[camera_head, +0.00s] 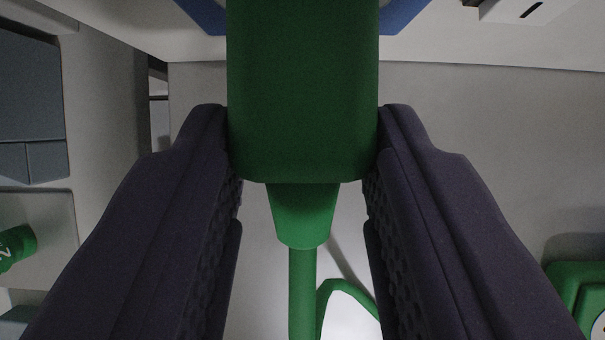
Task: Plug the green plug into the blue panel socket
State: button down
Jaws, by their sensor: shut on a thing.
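The green plug (303,100) is in the middle of the camera view, with its narrower neck (303,213) and green cable (302,285) pointing down the picture. My gripper (303,140) is shut on the plug, one dark finger pressed against each side of its body. The blue panel (402,14) shows at the top edge on both sides of the plug. The plug covers the middle of the panel, so its socket is hidden. I cannot tell whether the plug touches the panel or is inserted.
A grey-blue block (30,105) is at the left. A green round part (16,247) sits below it. A green object (578,290) is at the lower right. A pale fitting with a dark slot (524,10) is at the top right. The grey wall right of my gripper is clear.

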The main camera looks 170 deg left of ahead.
jog(key=shift+w+r, duration=0.1)
jog(key=shift+w, duration=0.05)
jog(key=c, duration=0.6)
grip_release()
